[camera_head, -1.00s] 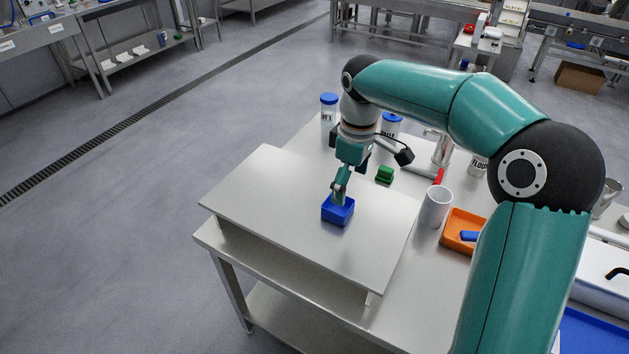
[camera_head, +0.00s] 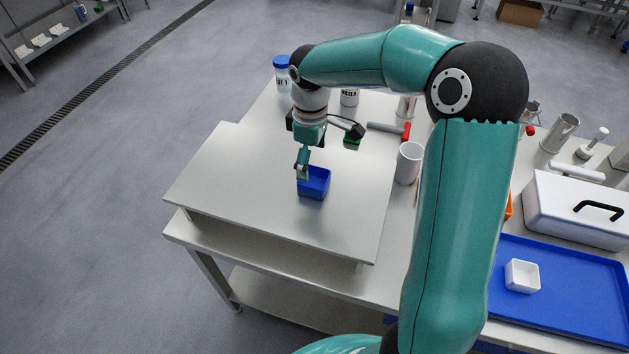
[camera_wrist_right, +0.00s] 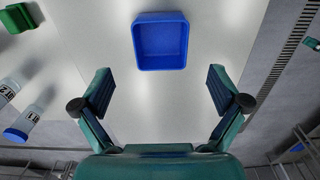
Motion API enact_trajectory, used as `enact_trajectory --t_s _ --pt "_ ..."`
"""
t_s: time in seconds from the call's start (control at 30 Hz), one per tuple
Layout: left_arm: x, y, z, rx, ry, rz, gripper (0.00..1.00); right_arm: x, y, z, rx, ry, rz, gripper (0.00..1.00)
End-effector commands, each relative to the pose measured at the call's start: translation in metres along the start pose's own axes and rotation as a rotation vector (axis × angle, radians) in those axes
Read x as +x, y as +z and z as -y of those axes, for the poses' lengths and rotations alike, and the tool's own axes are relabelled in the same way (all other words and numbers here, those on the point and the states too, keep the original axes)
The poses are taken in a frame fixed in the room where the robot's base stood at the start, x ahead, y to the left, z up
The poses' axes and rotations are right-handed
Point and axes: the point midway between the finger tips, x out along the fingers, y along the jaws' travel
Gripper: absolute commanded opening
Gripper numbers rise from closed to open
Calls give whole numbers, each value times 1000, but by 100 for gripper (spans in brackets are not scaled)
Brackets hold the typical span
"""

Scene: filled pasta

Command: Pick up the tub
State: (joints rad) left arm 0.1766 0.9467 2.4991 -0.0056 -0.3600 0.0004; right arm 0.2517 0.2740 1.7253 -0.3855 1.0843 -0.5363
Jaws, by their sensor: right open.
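A small open blue tub (camera_head: 316,186) stands upright and empty on the raised white board in the head view. It also shows in the right wrist view (camera_wrist_right: 160,62), at the top middle. My right gripper (camera_head: 302,173) is just above and at the left edge of the tub in the head view. In the wrist view its two fingers (camera_wrist_right: 160,75) are spread wide, with nothing between the tips and the tub ahead of them. Whether a finger touches the tub cannot be told. My left gripper is not in view.
The raised board (camera_head: 235,190) is otherwise clear. Behind it are a blue-lidded jar (camera_head: 282,75), a green block (camera_head: 352,140) and a red-handled tool (camera_head: 385,129). A white cup (camera_head: 408,163) stands right of the board. A blue tray (camera_head: 570,310) holds a small white tub (camera_head: 522,275).

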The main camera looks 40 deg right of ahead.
Motion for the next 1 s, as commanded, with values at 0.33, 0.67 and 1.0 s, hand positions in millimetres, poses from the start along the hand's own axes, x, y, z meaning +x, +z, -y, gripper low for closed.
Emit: enact_trajectory --t_s 0.33,0.67,1.0 --pt "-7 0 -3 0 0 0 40 26 4 1 -2 -3 3 98" --pt "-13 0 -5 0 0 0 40 61 5 0 -2 0 0 98" --pt "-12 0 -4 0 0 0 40 61 4 0 -2 0 -1 73"
